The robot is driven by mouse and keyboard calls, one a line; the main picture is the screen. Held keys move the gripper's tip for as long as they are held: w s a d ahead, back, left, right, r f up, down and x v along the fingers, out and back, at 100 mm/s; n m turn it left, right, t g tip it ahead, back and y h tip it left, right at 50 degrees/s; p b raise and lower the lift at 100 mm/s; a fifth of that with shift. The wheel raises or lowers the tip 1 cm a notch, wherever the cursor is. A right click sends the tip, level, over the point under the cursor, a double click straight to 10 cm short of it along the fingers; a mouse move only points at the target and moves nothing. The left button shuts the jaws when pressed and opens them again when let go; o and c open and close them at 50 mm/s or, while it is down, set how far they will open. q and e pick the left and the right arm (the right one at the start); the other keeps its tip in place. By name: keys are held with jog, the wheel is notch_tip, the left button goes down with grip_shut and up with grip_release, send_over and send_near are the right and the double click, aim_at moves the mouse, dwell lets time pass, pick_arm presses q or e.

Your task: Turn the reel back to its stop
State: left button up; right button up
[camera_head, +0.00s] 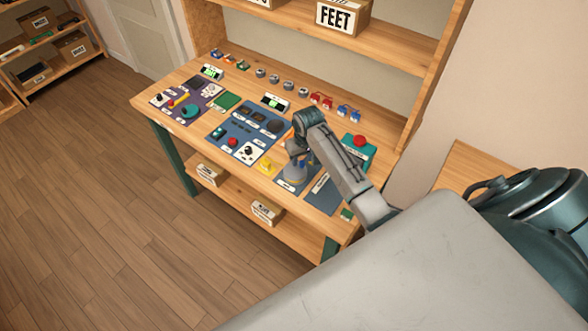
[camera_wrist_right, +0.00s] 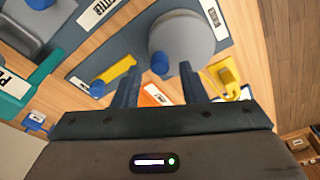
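A grey round disc (camera_wrist_right: 190,40) with a small blue knob (camera_wrist_right: 160,63) near its rim sits on a dark blue panel in the right wrist view; it looks like the reel. In the head view the grey disc (camera_head: 296,173) is partly hidden below my right gripper (camera_head: 298,150). My right gripper (camera_wrist_right: 158,75) is open. Its two dark fingers point at the disc's rim, with the blue knob showing between and just past the fingertips; contact cannot be told. My left gripper is not in view.
A yellow lever (camera_wrist_right: 114,74) lies beside the disc, and a yellow bracket (camera_wrist_right: 232,80) stands on its other side. A teal box with a red button (camera_head: 360,141) is right of my arm. Several dial panels cover the wooden table (camera_head: 152,95); a shelf (camera_head: 330,35) rises behind.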

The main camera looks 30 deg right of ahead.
jog(key=shift+f+b, duration=0.35)
jog(key=shift+f, duration=0.6)
jog(key=shift+r+p, duration=0.25)
jog(key=shift+p, duration=0.4)
jog(key=shift+c, duration=0.2)
jog(key=c, duration=0.6)
jog(key=shift+o, duration=0.2)
